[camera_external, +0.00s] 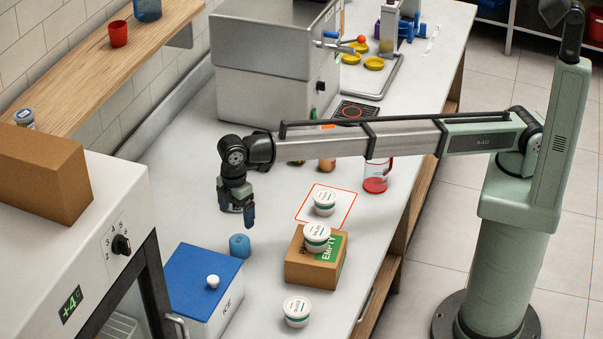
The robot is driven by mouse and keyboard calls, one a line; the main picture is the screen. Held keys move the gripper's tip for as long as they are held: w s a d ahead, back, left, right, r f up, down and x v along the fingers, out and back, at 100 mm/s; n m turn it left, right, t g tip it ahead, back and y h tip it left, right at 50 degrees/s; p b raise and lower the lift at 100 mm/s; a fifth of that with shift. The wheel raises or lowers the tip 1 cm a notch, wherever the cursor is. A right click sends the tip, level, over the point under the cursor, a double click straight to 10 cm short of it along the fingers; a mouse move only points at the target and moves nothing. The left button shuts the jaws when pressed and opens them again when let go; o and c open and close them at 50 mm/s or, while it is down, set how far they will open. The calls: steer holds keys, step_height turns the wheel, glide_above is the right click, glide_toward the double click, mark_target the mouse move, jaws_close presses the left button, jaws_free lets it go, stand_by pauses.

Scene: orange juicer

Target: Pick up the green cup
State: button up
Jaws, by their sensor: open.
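My gripper (238,208) points down over the white counter, above and behind a small blue cup-like object (240,246). The gripper is open, and no object shows between its fingers. I cannot clearly make out a plain green cup. Three white tubs with green bands are in view: one on a red-edged mat (324,202), one on a cardboard box with a green label (316,236), and one on the counter nearer the camera (296,312). All three stand to the right of my gripper, apart from it.
A blue-lidded ice box (203,278) and a cooler (85,225) stand at the near left. A clear jug with red contents (376,177) stands near the right counter edge. A grey machine (262,105) is behind. A red cup (118,34) sits on the wooden shelf.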

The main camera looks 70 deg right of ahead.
steer(key=w+d+r+m, duration=0.1)
steer(key=w+d, duration=0.3)
steer(key=d, duration=0.3)
steer(key=w+d+m, duration=0.1)
steer(key=w+d, duration=0.4)
steer(key=d, duration=0.2)
steer(key=w+d+r+m, duration=0.2)
steer(key=d+m, duration=0.1)
steer(key=d, duration=1.9)
steer(key=s+d+f, duration=0.2)
steer(key=s+d, duration=0.8)
steer(key=s, duration=0.1)
steer(key=shift+m, duration=0.4)
steer(key=f, duration=0.8)
steer(key=shift+w+a, duration=0.15)
steer(key=shift+w, duration=0.05)
steer(key=shift+s+f, duration=0.25)
steer(key=shift+f, duration=0.4)
steer(key=shift+s+a+f, duration=0.15)
steer(key=shift+f, duration=1.8)
